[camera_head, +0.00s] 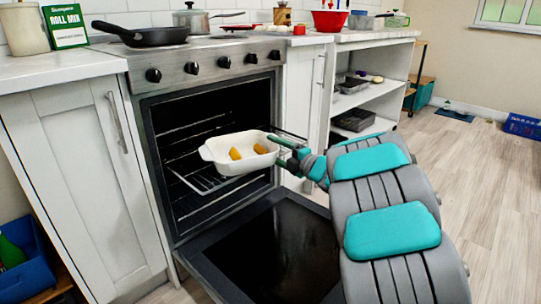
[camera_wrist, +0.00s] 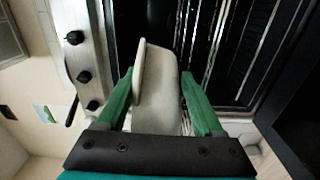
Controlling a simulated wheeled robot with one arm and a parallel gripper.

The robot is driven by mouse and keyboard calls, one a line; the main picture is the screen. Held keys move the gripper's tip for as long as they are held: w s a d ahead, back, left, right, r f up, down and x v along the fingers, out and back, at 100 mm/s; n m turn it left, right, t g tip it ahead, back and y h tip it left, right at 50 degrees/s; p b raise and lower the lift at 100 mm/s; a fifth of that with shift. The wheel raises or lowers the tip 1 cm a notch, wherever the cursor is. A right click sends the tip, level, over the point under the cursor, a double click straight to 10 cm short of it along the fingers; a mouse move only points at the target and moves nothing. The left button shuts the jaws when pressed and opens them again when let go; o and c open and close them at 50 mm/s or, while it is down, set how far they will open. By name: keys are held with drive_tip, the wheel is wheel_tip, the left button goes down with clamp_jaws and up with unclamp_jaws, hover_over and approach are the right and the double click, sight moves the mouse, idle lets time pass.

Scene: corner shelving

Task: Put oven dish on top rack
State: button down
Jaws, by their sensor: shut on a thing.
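The white oven dish (camera_head: 240,166) holds two yellow-orange pieces of food (camera_head: 235,153) and hangs roughly level in front of the open oven (camera_head: 212,130). My gripper (camera_head: 279,145) is shut on the dish's right end. In the wrist view the green fingers of my gripper (camera_wrist: 157,85) stand on either side of the pale dish wall (camera_wrist: 156,92). Inside the oven, a lower wire rack (camera_head: 205,182) shows below and behind the dish. Thin rails or rack wires (camera_head: 205,122) show higher up. The dish hides part of the oven interior.
The oven door (camera_head: 265,250) is folded down, below the dish. A control panel with knobs (camera_head: 187,69) runs above the opening. A black pan (camera_head: 150,36) and a pot (camera_head: 190,20) stand on the hob. Cabinets (camera_head: 85,170) flank the oven. The floor (camera_head: 480,180) at right is mostly clear.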

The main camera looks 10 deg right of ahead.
drive_tip(key=shift+w+d, duration=0.25)
drive_tip(key=shift+w, duration=0.2)
drive_tip(key=shift+f, duration=1.65)
drive_tip(key=shift+f+b, duration=0.15)
drive_tip(key=shift+b, duration=0.15)
unclamp_jaws()
drive_tip(key=v, duration=1.2)
